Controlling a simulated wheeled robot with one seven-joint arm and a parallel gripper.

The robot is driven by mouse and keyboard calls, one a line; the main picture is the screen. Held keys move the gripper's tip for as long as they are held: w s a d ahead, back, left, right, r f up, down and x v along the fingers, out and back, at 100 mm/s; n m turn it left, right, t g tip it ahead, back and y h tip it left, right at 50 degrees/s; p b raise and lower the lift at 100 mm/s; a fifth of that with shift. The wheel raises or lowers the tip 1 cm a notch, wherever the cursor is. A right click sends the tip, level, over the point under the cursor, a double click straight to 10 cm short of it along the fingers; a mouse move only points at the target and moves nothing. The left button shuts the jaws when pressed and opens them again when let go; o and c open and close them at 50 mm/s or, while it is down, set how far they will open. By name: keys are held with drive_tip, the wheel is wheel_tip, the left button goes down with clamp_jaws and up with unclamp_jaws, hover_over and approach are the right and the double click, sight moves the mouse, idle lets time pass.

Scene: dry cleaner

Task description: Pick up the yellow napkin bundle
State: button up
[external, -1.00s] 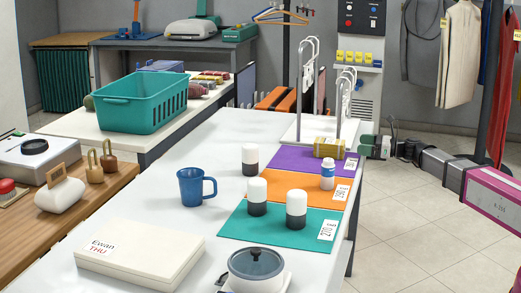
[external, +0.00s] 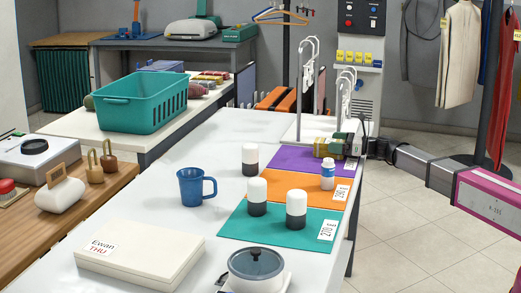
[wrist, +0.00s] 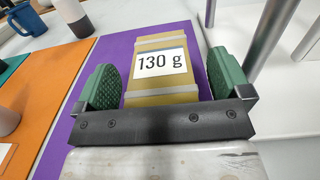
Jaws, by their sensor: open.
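The yellow napkin bundle (wrist: 162,66) is a yellow block with a white "130 g" label on top. It lies on the purple mat (wrist: 108,70). In the external view, the bundle (external: 331,149) is partly hidden by my gripper at the far right end of the white table. My gripper (wrist: 162,84) has green ridged fingers. It is open, with one finger on each side of the bundle. A gap shows on the left and a narrower one on the right; contact is not clear.
A metal hanger stand (external: 299,95) rises close behind the bundle. A white-and-blue bottle (external: 328,177) stands on the orange mat (external: 276,190). Several white-and-black containers stand nearby, and a blue mug (external: 193,187) stands left of them.

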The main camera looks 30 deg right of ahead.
drive_tip(key=shift+w+a, duration=0.3)
drive_tip(key=c, duration=1.1)
drive_tip(key=shift+o, duration=0.2)
drive_tip(key=shift+r, duration=0.15)
